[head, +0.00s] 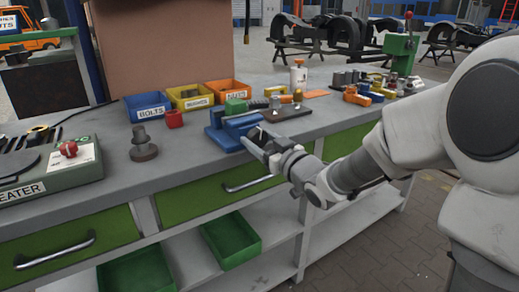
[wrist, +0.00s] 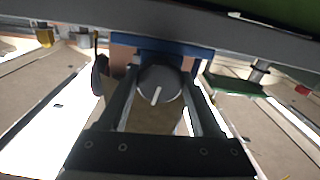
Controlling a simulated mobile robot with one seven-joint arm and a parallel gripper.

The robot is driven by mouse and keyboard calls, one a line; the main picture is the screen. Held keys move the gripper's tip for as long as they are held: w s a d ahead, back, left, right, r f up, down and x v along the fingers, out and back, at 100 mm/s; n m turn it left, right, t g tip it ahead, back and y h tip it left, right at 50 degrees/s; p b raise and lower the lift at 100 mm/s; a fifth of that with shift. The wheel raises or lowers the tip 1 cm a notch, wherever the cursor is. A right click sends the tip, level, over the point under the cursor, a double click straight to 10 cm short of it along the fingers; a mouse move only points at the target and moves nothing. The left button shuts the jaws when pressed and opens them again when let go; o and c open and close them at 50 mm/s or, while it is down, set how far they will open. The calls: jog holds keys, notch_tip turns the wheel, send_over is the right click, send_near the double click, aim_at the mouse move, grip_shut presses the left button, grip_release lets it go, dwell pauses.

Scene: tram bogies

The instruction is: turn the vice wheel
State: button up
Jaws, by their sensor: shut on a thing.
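The blue vice (head: 222,132) stands at the front edge of the grey bench, left of centre in the head view. In the wrist view its blue body (wrist: 125,40) shows behind the wheel. The vice wheel (wrist: 160,84) is a dark round knob with a pale line on its face, tilted slightly off upright in the picture. My gripper (head: 259,143) reaches the front of the vice from the right and hides the wheel in the head view. In the wrist view my gripper (wrist: 160,76) has one finger on each side of the wheel, shut on it.
A dark stepped metal part (head: 143,150) and a green heater box (head: 60,165) are to the left. Drawer handles (head: 247,184) stick out below the bench edge.

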jog(key=n+b, duration=0.1)
jog(key=n, duration=0.2)
jog(key=shift+n, duration=0.3)
jog(key=n, duration=1.5)
jog(key=shift+n, duration=0.3)
jog(key=n, duration=0.9)
jog(key=shift+f+n, duration=0.1)
jog(key=shift+n, duration=0.3)
jog(key=n, duration=0.5)
jog(key=shift+n, duration=2.2)
